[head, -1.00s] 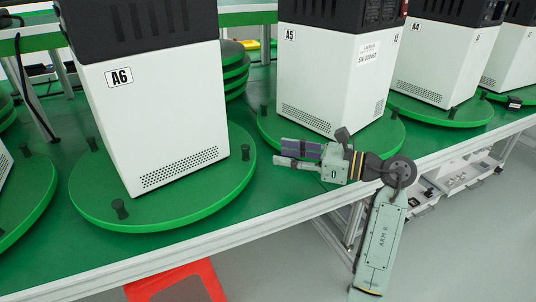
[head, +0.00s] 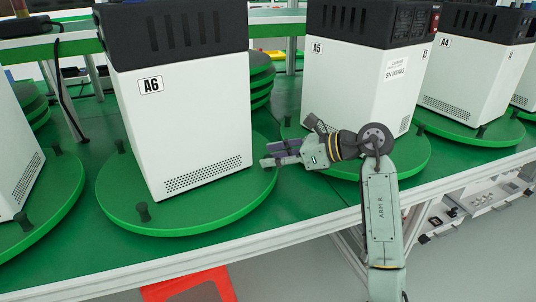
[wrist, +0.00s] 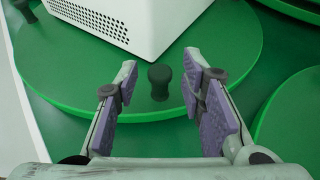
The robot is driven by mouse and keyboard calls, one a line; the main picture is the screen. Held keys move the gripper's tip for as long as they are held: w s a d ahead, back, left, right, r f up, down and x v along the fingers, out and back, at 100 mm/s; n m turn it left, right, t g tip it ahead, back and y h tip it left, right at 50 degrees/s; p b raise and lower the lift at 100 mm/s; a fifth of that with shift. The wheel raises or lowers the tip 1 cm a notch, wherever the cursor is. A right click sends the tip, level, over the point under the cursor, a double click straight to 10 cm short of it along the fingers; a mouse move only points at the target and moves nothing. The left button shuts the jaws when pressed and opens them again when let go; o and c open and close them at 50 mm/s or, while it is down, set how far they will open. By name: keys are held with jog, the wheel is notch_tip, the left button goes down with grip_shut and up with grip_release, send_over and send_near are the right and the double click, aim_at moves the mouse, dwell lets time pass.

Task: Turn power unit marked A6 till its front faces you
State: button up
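The white power unit marked A6 (head: 185,125), with a black top, stands on a green turntable (head: 215,222). A plain white side with the A6 label and a vent grille at its lower right faces me. Dark pegs stand on the turntable rim, one at the front left (head: 143,212). My gripper (head: 266,158) is at the turntable's right edge, pointing left. In the wrist view my gripper (wrist: 160,66) is open, with a dark peg (wrist: 160,82) between the fingers, near the unit's corner (wrist: 150,25). No finger visibly touches the peg.
Unit A5 (head: 350,100) stands on its own turntable (head: 410,165) just behind and right of my gripper. Unit A4 (head: 465,85) is farther right. Another turntable (head: 60,205) with a white unit is at the left. A red stool (head: 190,285) is below the table edge.

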jog(key=shift+x, duration=1.05)
grip_shut()
